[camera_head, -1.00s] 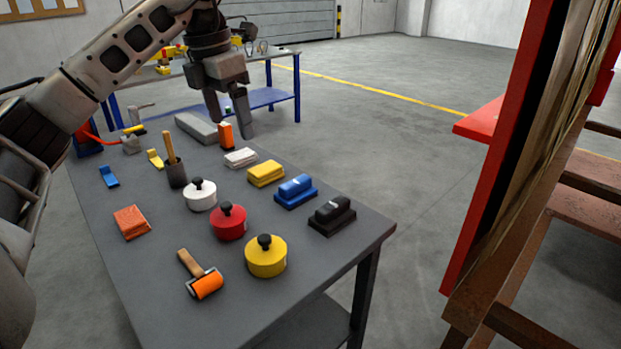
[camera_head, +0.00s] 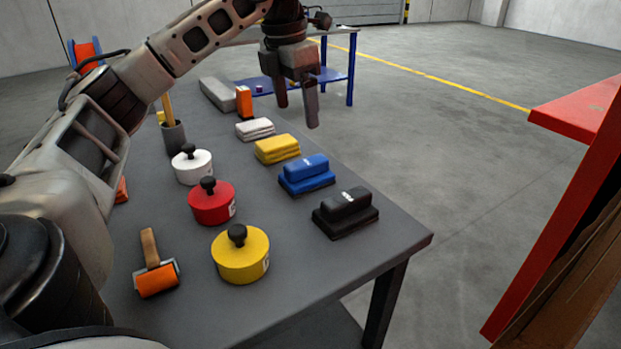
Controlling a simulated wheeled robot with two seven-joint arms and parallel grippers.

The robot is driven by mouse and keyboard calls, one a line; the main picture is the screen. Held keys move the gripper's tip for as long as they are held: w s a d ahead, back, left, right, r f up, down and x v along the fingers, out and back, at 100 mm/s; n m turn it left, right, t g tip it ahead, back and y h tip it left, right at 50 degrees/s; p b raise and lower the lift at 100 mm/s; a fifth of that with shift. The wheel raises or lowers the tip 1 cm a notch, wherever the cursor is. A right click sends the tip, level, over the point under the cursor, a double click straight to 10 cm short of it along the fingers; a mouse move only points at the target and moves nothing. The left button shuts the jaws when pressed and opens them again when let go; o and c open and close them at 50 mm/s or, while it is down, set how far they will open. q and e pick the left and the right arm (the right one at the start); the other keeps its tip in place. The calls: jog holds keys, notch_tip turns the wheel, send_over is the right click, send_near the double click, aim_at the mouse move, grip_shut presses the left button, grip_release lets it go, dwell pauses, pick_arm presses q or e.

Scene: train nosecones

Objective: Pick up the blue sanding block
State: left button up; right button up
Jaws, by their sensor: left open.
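The blue sanding block (camera_head: 306,173) lies on the right side of the grey table, near its right edge. It has a raised blue grip on a wider base. My left gripper (camera_head: 297,115) is open and empty, fingers pointing down. It appears above and beyond the blue block in the picture, near the table's far right edge, and apart from it. A black sanding block (camera_head: 346,211) of the same shape lies in front of the blue one. My right gripper is not in view.
An orange roller (camera_head: 156,272) lies at the front left. The grey table (camera_head: 310,235) has bare space before the black block.

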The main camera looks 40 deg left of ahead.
aim_at(306, 162)
pick_arm(q)
jog(key=f, duration=0.7)
jog(key=shift+w+d+f, duration=0.1)
jog(key=shift+w+f, duration=0.3)
jog(key=shift+w+d+f, duration=0.1)
jog(key=shift+w+f, duration=0.1)
jog(key=shift+f, duration=0.75)
jog(key=shift+w+d+f, duration=0.1)
jog(key=shift+w+f, duration=0.1)
jog(key=shift+f, duration=0.7)
jog(key=shift+w+f, duration=0.2)
jog(key=shift+f, duration=0.75)
jog(key=c, duration=1.2)
